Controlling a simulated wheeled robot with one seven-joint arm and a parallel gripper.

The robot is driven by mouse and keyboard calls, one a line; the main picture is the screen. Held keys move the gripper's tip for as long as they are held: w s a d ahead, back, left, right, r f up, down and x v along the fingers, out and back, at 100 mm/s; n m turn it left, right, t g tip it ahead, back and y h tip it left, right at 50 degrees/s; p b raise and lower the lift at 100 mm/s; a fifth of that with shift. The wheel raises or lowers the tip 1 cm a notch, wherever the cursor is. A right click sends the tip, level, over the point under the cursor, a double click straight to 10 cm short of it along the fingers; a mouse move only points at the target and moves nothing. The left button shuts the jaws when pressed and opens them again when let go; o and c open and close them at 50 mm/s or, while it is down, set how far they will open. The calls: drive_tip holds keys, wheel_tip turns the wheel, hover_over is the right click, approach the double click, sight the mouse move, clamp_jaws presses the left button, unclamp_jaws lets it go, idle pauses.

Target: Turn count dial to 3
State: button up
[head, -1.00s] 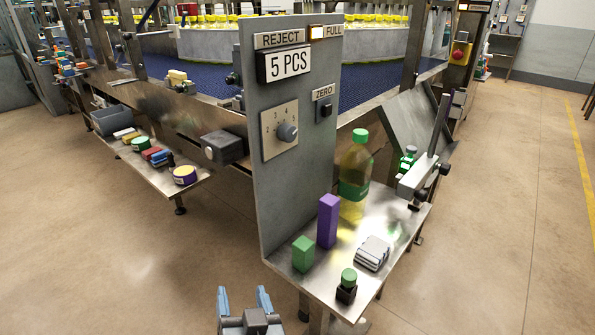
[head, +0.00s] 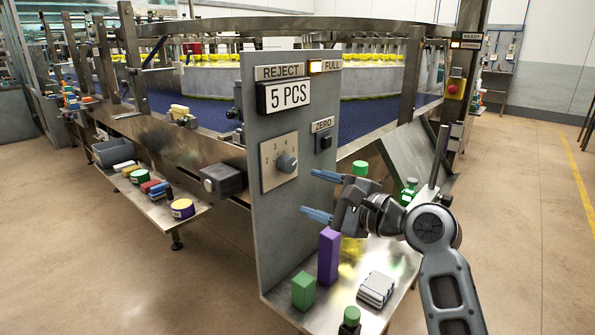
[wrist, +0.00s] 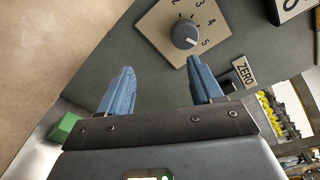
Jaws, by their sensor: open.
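The count dial (head: 287,163) is a dark round knob on a beige numbered plate (head: 267,173), fixed to a grey upright panel. In the wrist view the dial (wrist: 184,35) has a pale mark that appears to point toward the 5. The sign (head: 283,95) above it reads 5 PCS. My gripper (head: 308,194) is open and empty, with blue fingers pointing at the panel, right of and a little below the dial. In the wrist view my gripper (wrist: 160,66) has its fingers apart, and the dial lies beyond them, nearer the right finger. They are not touching it.
The ZERO button (head: 324,141) is on the panel right of the dial. Below my gripper, a shelf holds a purple block (head: 328,255), a green block (head: 303,291) and a silver object (head: 376,289). A green-capped bottle (head: 360,168) is partly hidden behind my gripper.

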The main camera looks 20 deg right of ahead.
sight(292, 166)
drive_tip(key=shift+t+y, duration=0.3)
drive_tip(key=shift+y, duration=0.3)
drive_tip(key=w+r, duration=0.1)
drive_tip(key=w, duration=0.1)
drive_tip(key=w+a+r, duration=0.1)
drive_tip(key=w, duration=0.1)
drive_tip(key=w+r, duration=0.1)
drive_tip(key=w, duration=0.1)
drive_tip(key=shift+w+a+r, duration=0.1)
drive_tip(key=shift+a, duration=0.2)
drive_tip(key=c, duration=1.1)
drive_tip(key=shift+o, duration=0.2)
